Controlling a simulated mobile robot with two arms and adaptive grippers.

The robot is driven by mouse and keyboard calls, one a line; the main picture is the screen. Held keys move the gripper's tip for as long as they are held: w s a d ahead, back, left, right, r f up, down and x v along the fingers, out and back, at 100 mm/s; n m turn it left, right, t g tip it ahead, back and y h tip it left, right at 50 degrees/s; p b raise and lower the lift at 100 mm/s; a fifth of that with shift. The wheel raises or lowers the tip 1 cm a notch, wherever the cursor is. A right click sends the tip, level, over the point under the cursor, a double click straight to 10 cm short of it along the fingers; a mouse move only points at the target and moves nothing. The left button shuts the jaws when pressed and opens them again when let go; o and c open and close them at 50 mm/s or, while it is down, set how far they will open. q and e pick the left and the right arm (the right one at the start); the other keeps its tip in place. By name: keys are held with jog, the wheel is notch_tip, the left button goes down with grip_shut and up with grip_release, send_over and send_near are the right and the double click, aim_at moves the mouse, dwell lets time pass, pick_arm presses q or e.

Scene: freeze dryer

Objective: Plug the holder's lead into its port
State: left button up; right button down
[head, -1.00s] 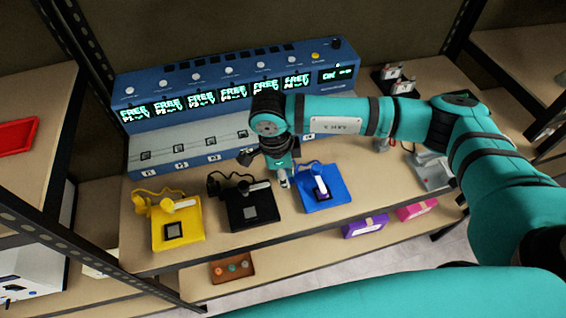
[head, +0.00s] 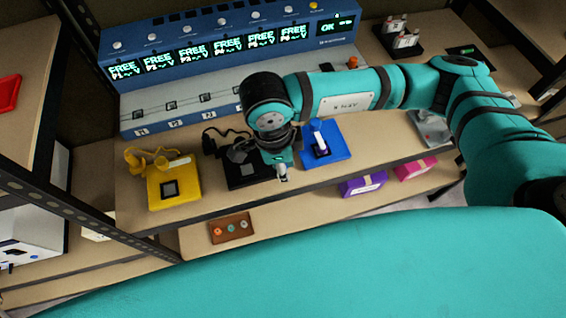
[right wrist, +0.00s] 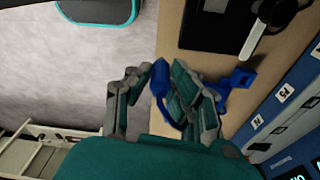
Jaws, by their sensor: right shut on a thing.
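The blue holder (head: 337,157) stands on the bench right of the black holder (head: 250,177) and the yellow holder (head: 186,194). My right gripper (head: 281,176) is in front of the black holder and left of the blue one. My left gripper is not in view.
The bench front edge (head: 215,217) runs below my right gripper. A lower shelf holds a brown block (head: 231,228) and purple and pink boxes (head: 362,185). A dark rack with white items (head: 402,42) stands at the back right. A metal upright bounds the left.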

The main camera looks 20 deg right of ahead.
jog(key=shift+r+p, duration=2)
jog(key=shift+r, duration=2.8)
jog(key=shift+w+a+f+b, duration=0.1)
jog(key=shift+w+a+b, duration=0.1)
jog(key=shift+w+b, duration=0.1)
jog(key=w+a+b, duration=0.4)
jog(key=w+a, duration=0.1)
jog(key=w, duration=0.1)
jog(key=shift+w+a, duration=0.15)
jog(key=shift+w, duration=0.2)
jog(key=shift+b, duration=0.3)
